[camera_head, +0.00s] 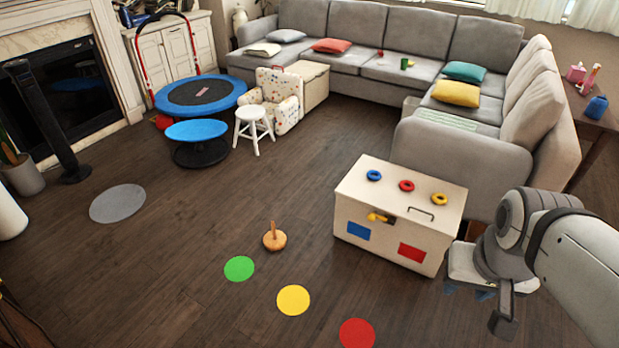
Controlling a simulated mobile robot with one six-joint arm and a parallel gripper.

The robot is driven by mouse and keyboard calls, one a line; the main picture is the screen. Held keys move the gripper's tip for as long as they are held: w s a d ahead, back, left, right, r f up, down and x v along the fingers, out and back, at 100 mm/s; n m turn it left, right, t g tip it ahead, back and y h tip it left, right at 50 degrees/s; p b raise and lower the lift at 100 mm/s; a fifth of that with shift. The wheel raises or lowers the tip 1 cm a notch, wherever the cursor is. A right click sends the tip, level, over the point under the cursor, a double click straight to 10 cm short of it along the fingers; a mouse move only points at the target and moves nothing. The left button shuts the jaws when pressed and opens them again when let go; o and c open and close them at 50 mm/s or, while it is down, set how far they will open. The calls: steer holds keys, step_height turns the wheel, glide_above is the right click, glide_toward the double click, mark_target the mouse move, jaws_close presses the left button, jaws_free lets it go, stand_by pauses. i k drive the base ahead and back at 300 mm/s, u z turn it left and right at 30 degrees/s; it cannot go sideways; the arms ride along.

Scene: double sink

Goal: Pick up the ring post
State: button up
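The ring post (274,238) is a small light wooden peg on a round base. It stands upright on the dark wood floor, left of the white toy chest (388,243), with no rings on it. My gripper (467,292) is at the right, beside the chest's right end and well away from the post.
Blue (374,175), red (407,186) and yellow (439,199) rings lie on the chest. Green (239,269), yellow (293,300) and red (357,334) floor discs lie nearer. A grey sofa (455,170) stands behind the chest.

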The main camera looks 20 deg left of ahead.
mark_target(273, 241)
steer(key=u, duration=2.25)
steer(key=i, duration=4.15)
steer(key=z, duration=1.15)
